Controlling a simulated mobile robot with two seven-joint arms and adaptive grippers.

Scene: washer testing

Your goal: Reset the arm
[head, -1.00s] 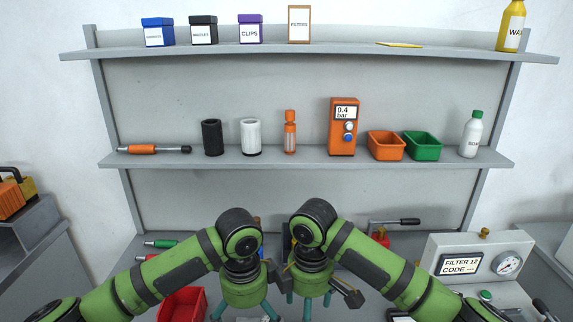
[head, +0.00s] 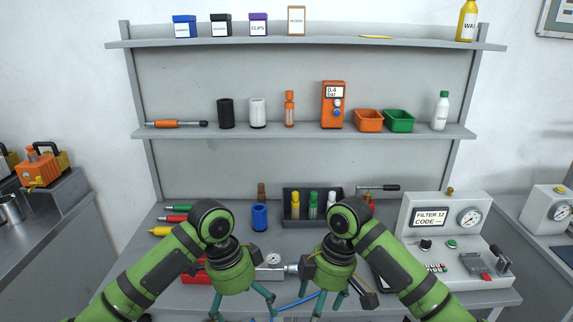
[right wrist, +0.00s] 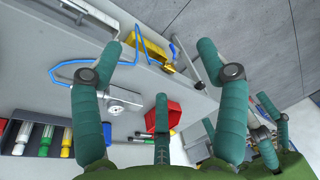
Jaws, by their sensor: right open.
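My right arm is green, and its right gripper (head: 335,306) hangs fingers-down over the front of the workbench (head: 470,296). In the right wrist view its teal fingers are spread wide with nothing between them (right wrist: 158,75). My left gripper (head: 243,308) hangs beside it on the left, its fingers apart and apparently empty. The left gripper's fingers also show at the right of the right wrist view (right wrist: 268,125). The two grippers are apart. My forearms hide part of the bench.
A black tray of coloured bottles (head: 297,206), a blue cup (head: 260,216), a red bin (head: 197,273) and a blue hose (head: 296,302) lie close to the grippers. A filter tester (head: 432,240) stands right. Shelves (head: 300,132) rise behind. Side benches flank the workbench.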

